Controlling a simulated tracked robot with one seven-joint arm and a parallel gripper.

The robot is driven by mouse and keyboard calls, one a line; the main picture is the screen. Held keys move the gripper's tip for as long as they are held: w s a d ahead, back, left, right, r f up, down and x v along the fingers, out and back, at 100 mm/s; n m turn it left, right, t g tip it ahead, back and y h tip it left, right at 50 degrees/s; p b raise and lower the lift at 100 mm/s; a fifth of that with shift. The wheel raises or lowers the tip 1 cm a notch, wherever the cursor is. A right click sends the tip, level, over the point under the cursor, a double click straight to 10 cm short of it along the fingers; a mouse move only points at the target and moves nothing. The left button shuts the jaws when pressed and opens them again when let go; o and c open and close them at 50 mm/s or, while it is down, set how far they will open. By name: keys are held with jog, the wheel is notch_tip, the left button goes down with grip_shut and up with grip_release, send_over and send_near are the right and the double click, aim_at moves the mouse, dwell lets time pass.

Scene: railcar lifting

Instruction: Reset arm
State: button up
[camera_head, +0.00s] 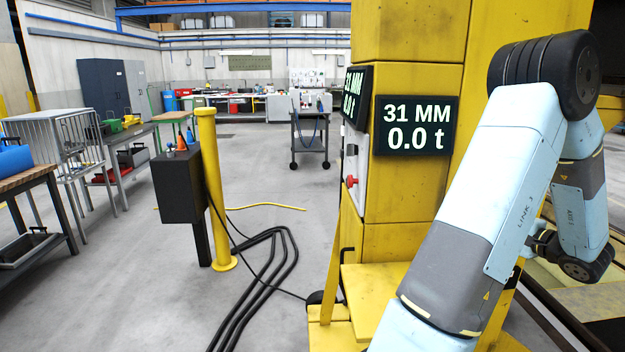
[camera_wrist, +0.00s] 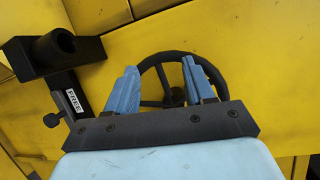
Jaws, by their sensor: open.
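My gripper (camera_wrist: 158,90) shows in the wrist view with its two blue fingers apart and nothing between them. A black handwheel (camera_wrist: 175,66) on a yellow surface stands behind the fingers; I cannot tell how far off it is. My arm (camera_head: 500,200) is bent at the right of the head view, in front of the yellow lifting column (camera_head: 408,45). My gripper is not clearly seen in the head view.
A black bracket with a round socket (camera_wrist: 55,48) and a small tag sits left of my gripper. A display (camera_head: 414,125) reads 31 MM and 0.0 t. A yellow post (camera_head: 214,190) and black cables (camera_head: 262,285) stand left. Open floor lies beyond.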

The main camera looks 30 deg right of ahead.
jog(key=w+a+r+n+g+y, duration=0.2)
jog(key=w+a+r+n+y, duration=0.1)
jog(key=w+a, duration=0.4)
jog(key=w+a+r+n+g+y, duration=0.1)
jog(key=w+a+r+n+y, duration=0.2)
jog(key=w+a, duration=0.45)
jog(key=w+a+r+n+g+y, duration=0.1)
jog(key=a+n+g, duration=0.15)
jog(key=a, duration=0.65)
jog(key=w+a+r+n+g+y, duration=0.1)
jog(key=a+r+g+y, duration=0.15)
jog(key=a, duration=0.55)
jog(key=s+a+r+n+g+h, duration=0.1)
jog(key=s+a+n+h, duration=0.3)
jog(key=a, duration=0.8)
jog(key=s+a+r+n+g+h, duration=0.2)
jog(key=s+a+n, duration=0.5)
jog(key=a, duration=0.5)
jog(key=shift+s+r+h, duration=0.3)
jog(key=shift+r+h, duration=0.45)
jog(key=shift+h, duration=0.4)
jog(key=shift+d, duration=0.1)
